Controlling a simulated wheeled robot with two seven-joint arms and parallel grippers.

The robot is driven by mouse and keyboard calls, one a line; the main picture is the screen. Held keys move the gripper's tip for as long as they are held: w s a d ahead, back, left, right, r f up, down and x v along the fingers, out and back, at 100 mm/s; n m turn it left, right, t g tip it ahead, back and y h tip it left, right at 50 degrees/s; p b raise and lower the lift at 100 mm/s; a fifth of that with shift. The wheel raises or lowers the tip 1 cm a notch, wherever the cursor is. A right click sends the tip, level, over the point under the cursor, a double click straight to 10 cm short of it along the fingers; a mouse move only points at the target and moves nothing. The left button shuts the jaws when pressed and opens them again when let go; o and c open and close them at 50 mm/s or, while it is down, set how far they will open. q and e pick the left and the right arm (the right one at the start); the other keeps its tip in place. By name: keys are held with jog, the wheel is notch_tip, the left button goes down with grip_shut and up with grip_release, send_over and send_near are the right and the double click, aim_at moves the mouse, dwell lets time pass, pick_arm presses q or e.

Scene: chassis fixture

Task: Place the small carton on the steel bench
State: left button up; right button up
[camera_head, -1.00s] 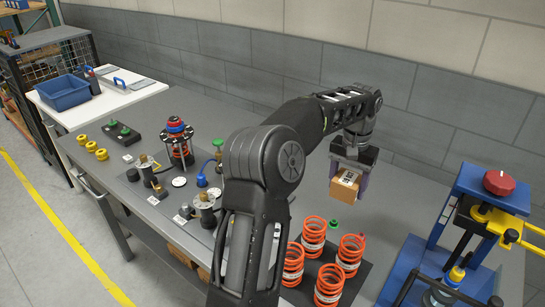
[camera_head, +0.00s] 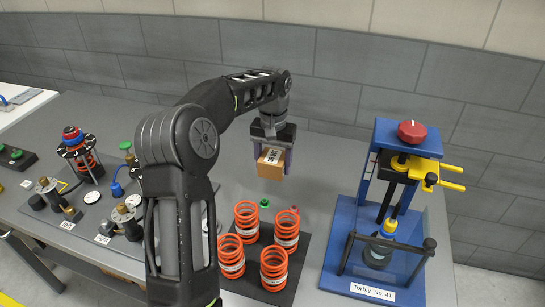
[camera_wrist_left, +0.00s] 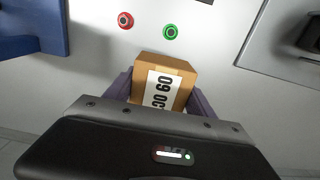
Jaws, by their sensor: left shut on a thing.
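The small carton (camera_head: 272,162) is a brown box with a white printed label. My left gripper (camera_head: 272,150) is shut on it, with a finger on each side, and holds it above the grey bench. In the left wrist view the carton (camera_wrist_left: 163,80) sits between the purple fingers, its label facing the camera. The steel bench (camera_head: 325,185) is the grey top below, with bare surface around the carton. My right gripper is in neither view.
A dark mat with several orange springs (camera_head: 245,218) lies in front of the carton. A blue press (camera_head: 385,210) stands to the right. Green (camera_head: 264,202) and red (camera_head: 294,209) small parts lie behind the springs. A fixture board with assemblies (camera_head: 110,215) is at left. The back of the bench is clear.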

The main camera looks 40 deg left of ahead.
aim_at(273, 156)
pick_arm(q)
jog(key=shift+f, duration=0.9)
jog(key=shift+f+p, duration=0.55)
jog(key=shift+f, duration=1.95)
jog(key=shift+f, duration=0.1)
jog(key=o, duration=1.7)
notch_tip(273, 156, up, 12)
jog(key=shift+r+b, duration=0.1)
jog(key=shift+b, duration=0.5)
